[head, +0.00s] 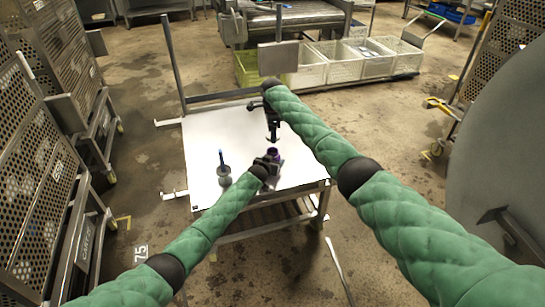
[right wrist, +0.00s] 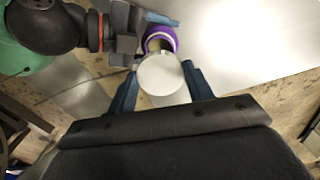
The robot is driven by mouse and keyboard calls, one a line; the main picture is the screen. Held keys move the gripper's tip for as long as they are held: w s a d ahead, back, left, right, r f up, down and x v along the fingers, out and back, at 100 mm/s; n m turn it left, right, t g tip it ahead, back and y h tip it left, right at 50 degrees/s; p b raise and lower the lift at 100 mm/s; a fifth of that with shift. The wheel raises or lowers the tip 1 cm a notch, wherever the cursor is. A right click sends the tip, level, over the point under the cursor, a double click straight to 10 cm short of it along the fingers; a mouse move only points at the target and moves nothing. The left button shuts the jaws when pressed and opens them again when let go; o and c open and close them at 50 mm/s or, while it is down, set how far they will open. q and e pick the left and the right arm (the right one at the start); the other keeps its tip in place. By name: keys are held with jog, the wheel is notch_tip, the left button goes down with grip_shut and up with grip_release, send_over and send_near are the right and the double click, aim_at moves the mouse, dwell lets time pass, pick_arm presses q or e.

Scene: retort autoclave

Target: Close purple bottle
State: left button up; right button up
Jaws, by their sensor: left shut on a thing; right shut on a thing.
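The purple bottle (head: 273,154) is at the front right part of the white table, and its purple rim shows in the right wrist view (right wrist: 164,33). My left gripper (head: 270,163) is shut on the bottle from the left. My right gripper (head: 273,138) points down above the bottle. In the right wrist view it is shut on a round white lid (right wrist: 162,74), with one finger at each side. The lid is apart from the table and partly overlaps the bottle mouth in that view. Whether the lid touches the bottle cannot be told.
The white table (head: 215,140) is mostly bare. A small grey holder with a blue stick (head: 223,172) stands at its left front. Perforated carts (head: 40,190) stand at the left. White and green crates (head: 345,62) are behind the table. A large grey round door (head: 505,150) is at the right.

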jog(key=shift+f, duration=2.3)
jog(key=shift+f, duration=0.15)
jog(key=shift+f, duration=0.75)
pick_arm(q)
jog(key=shift+r, duration=0.1)
pick_arm(e)
jog(key=shift+s+f, duration=0.15)
jog(key=shift+f, duration=0.3)
jog(key=shift+f, duration=0.1)
jog(key=shift+c, duration=0.3)
